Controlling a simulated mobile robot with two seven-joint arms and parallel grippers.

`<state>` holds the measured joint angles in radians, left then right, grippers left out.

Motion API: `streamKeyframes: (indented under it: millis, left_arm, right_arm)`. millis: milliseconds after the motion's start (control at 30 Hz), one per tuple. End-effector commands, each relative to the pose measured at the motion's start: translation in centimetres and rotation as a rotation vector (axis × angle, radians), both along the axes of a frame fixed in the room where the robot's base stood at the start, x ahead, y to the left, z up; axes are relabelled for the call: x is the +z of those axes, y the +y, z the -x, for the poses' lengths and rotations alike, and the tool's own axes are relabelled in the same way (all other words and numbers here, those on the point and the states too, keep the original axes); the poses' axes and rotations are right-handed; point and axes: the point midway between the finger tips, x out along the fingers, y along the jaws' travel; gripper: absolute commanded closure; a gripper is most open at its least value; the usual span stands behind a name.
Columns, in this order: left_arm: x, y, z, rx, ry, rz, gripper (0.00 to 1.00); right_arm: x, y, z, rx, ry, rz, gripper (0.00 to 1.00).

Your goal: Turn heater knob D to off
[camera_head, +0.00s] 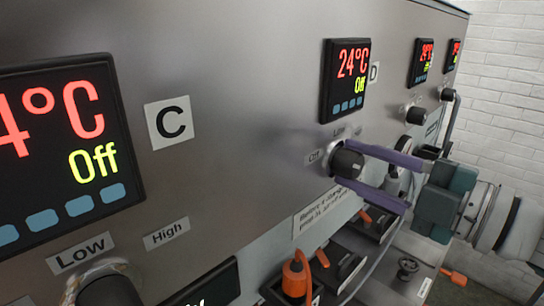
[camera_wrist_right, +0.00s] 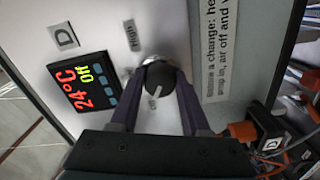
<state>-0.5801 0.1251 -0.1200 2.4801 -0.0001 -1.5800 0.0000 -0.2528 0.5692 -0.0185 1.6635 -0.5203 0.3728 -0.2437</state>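Heater knob D (camera_head: 347,161) is a round black knob on the grey metal panel, below the display marked D (camera_head: 346,78). That display reads 24°C in red and Off in yellow. The fingers (camera_wrist_right: 163,78) partly hide the knob's sides. My left gripper is not in view.
Display C (camera_head: 70,150) with its own knob (camera_head: 108,290) is at the near left. More displays and knobs (camera_head: 416,115) run along the panel beyond my right gripper. Orange plugs (camera_head: 297,275) and cables lie below. A white brick wall (camera_head: 505,90) stands behind.

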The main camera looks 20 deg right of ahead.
Motion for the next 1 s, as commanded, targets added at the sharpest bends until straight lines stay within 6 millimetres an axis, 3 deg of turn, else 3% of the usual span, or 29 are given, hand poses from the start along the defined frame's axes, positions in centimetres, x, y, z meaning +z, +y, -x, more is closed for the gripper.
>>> streamKeyframes:
  millis: [33,267,633,1000]
  left_arm:
    - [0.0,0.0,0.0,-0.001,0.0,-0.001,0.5]
    - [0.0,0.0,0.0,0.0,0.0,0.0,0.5]
    - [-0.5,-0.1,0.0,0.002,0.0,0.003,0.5]
    - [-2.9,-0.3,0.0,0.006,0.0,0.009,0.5]
  right_arm:
    - [0.0,0.0,0.0,0.001,-0.001,0.003,0.48]
    - [0.0,0.0,0.0,0.0,0.0,0.001,0.24]
    - [-0.2,-0.3,0.8,-0.001,0.002,0.0,0.24]
    - [-0.5,-2.5,6.3,0.0,0.005,0.0,0.24]
